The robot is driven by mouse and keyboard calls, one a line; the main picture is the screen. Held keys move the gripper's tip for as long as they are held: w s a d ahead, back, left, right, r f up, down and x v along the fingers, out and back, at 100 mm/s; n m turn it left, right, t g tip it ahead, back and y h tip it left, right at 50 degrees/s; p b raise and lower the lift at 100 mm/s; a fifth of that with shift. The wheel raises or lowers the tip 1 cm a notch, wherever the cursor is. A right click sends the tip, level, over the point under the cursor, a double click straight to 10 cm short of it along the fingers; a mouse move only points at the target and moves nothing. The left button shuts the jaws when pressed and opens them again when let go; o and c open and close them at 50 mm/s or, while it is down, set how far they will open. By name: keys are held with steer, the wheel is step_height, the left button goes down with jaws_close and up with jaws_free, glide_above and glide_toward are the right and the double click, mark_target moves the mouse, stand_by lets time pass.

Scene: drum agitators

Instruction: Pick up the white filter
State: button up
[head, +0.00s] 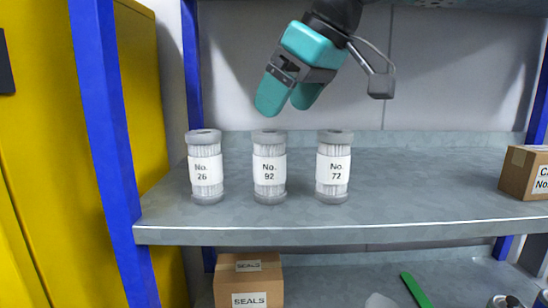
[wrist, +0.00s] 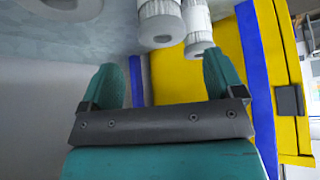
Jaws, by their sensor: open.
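Three white filters stand upright in a row on the grey shelf. They are labelled No. 26 (head: 206,168), No. 92 (head: 269,170) and No. 72 (head: 333,168), from left to right. My teal gripper (head: 289,100) is open and empty above the row, its fingers pointing down over the middle filter and the gap to its right. It touches no filter. In the wrist view my gripper (wrist: 162,68) has its two fingers spread. Two filters (wrist: 161,22) (wrist: 198,30) and the ring-shaped end of another (wrist: 70,4) show near the top there, with no readable labels.
A blue post (head: 105,130) and yellow cabinet (head: 150,90) stand left of the filters. A cardboard box (head: 525,172) sits at the shelf's right end. The grey shelf (head: 430,190) is clear between No. 72 and that box. Below are a SEALS box (head: 248,281) and a green strip (head: 415,289).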

mark_target(274, 132)
steer(key=x, duration=0.2)
steer(key=p+x, duration=0.1)
steer(key=x, duration=0.4)
steer(key=shift+s+d+f, duration=0.25)
steer(key=shift+s+f, duration=0.1)
steer(key=shift+s, duration=0.05)
steer(key=c, duration=1)
